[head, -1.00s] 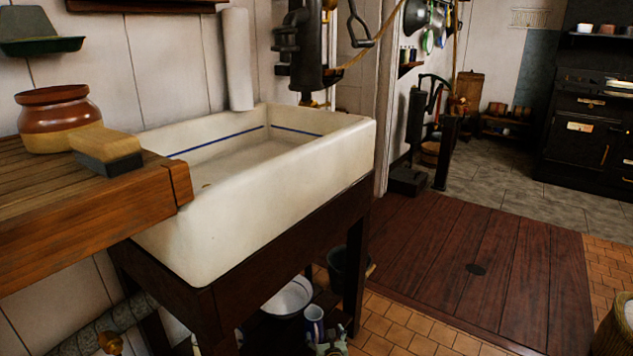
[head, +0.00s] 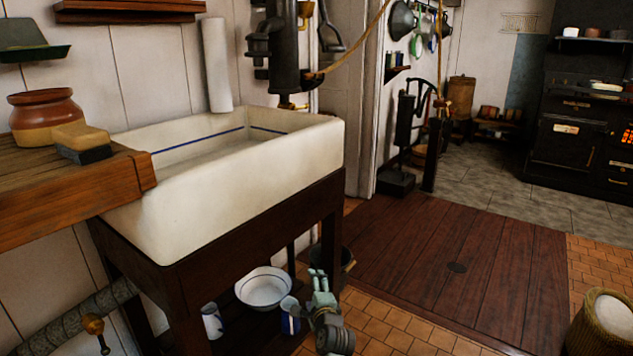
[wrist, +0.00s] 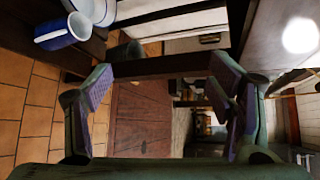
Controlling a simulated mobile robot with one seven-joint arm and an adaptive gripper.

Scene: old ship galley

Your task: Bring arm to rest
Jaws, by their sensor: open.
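My gripper (head: 319,280) shows at the bottom middle of the head view, low in front of the sink stand. In the wrist view my gripper (wrist: 160,100) has its two fingers wide apart with nothing between them. Beyond the fingers that view shows the dark plank floor, turned on its side. The rest of my arm is mostly out of view below.
A white sink (head: 240,200) stands on a dark wooden frame at the left. On its low shelf are a basin (head: 264,287) and enamel mugs (head: 212,321), close to my gripper. A basket (head: 600,322) stands at the lower right. The plank floor (head: 440,250) is clear.

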